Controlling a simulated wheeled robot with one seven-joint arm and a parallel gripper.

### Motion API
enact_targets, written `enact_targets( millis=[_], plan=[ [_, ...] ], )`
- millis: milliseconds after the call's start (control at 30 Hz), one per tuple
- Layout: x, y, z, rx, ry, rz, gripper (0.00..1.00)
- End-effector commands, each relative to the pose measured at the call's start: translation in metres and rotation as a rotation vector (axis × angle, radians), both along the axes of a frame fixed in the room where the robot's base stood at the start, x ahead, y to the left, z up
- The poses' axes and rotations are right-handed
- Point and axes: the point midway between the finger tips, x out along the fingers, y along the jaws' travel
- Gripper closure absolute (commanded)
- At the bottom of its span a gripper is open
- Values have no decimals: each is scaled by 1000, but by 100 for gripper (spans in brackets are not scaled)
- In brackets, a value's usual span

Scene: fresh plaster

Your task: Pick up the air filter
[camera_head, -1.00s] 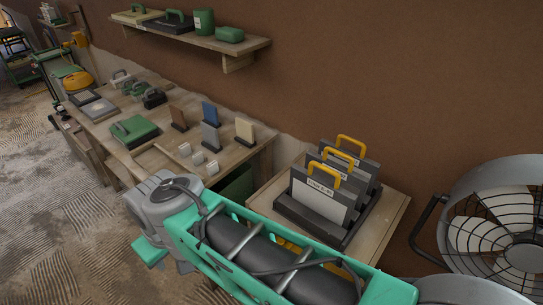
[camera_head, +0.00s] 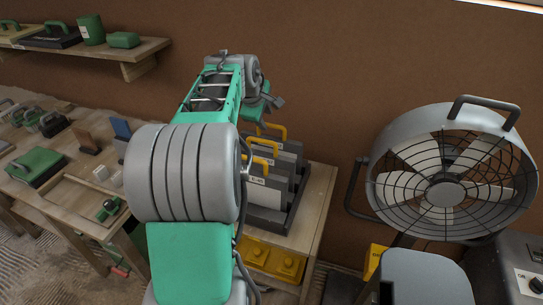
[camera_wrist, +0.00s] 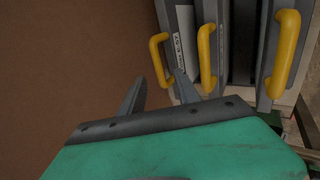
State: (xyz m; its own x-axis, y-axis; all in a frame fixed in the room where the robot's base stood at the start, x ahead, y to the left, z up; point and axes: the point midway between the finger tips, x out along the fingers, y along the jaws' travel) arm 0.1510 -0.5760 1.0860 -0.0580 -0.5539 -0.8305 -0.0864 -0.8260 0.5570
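The air filters are flat grey panels with yellow loop handles, standing upright in a dark rack (camera_head: 292,208) on a small wooden table. In the head view, the front filter (camera_head: 257,198) bears a white label, with a middle handle (camera_head: 266,145) and a back handle (camera_head: 273,129) behind it. My gripper (camera_wrist: 159,80) is open and empty. In the wrist view, its two fingers point toward the back filter's handle (camera_wrist: 156,62), whose lower part shows between the fingertips. I cannot tell the remaining depth. My arm hides part of the rack in the head view.
A large grey fan (camera_head: 450,170) stands right of the filter table (camera_head: 318,195). The brown wall is close behind the rack. A workbench with tools, including a green one (camera_head: 36,166), is at left under a shelf (camera_head: 140,52). A yellow item (camera_head: 270,260) sits below the tabletop.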

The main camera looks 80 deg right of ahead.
Motion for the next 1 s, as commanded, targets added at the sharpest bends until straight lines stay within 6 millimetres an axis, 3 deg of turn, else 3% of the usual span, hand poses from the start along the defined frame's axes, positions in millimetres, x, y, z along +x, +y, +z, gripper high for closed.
enact_targets(
  millis=[400,667,1000],
  plan=[
    [-5,-38,-53,4,1,-2,61],
    [-5,-42,-59,1,-1,0,61],
    [-4,-41,-59,2,-1,1,88]
  ],
)
